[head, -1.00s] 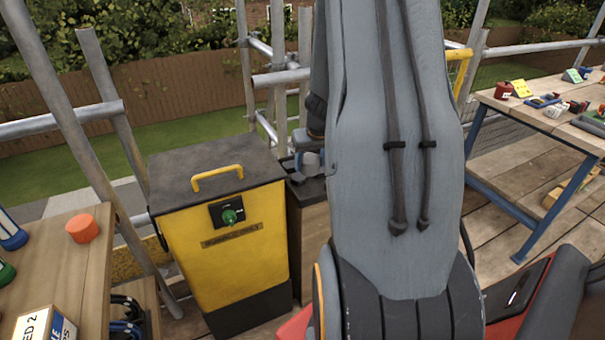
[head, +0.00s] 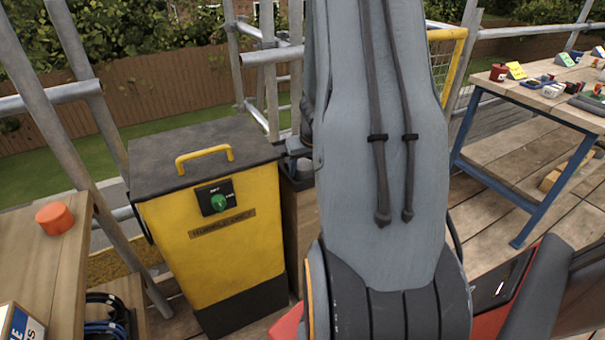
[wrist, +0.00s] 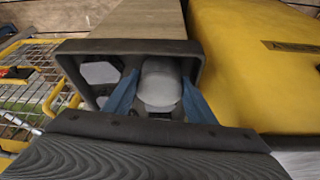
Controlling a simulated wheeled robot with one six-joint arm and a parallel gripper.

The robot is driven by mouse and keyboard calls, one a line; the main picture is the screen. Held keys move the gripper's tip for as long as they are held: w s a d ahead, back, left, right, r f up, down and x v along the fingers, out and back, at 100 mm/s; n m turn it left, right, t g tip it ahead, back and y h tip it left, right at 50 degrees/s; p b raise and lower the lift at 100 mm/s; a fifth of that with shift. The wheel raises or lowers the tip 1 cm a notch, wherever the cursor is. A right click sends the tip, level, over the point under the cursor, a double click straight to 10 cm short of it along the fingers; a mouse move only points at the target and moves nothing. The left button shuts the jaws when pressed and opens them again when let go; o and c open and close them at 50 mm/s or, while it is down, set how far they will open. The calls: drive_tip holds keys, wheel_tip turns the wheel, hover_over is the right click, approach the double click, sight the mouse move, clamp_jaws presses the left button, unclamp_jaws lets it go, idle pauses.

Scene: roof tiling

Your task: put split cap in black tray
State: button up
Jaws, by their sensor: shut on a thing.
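My gripper (wrist: 160,88) shows in the wrist view with two blue fingers closed on the sides of a pale grey, rounded piece, which I take to be the split cap (wrist: 160,82). A dark open frame, apparently the rim of the black tray (wrist: 130,46), surrounds the cap in that view. I cannot tell whether the cap is above the tray or inside it, or whether they touch. In the head view, a dark top (head: 303,183) shows beside the yellow bin, mostly behind my arm. My arm hides most of the gripper there.
The yellow bin (head: 225,245) with a black lid and yellow handle stands close by the tray. An orange cap-like piece (head: 55,218) lies on the left wooden bench (head: 60,265). A blue-legged table (head: 535,115) with several small items stands at right. Scaffold rails (head: 60,95) are behind.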

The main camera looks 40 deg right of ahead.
drive_tip(key=shift+f, duration=0.35)
drive_tip(key=o, duration=0.8)
drive_tip(key=shift+o, duration=0.2)
drive_tip(key=shift+r, duration=0.1)
drive_tip(key=shift+r, duration=0.2)
drive_tip(key=p+v, duration=0.5)
drive_tip(key=v, duration=0.6)
drive_tip(key=shift+s+r+p, duration=0.2)
drive_tip(key=shift+r+p, duration=0.1)
drive_tip(key=shift+r, duration=0.05)
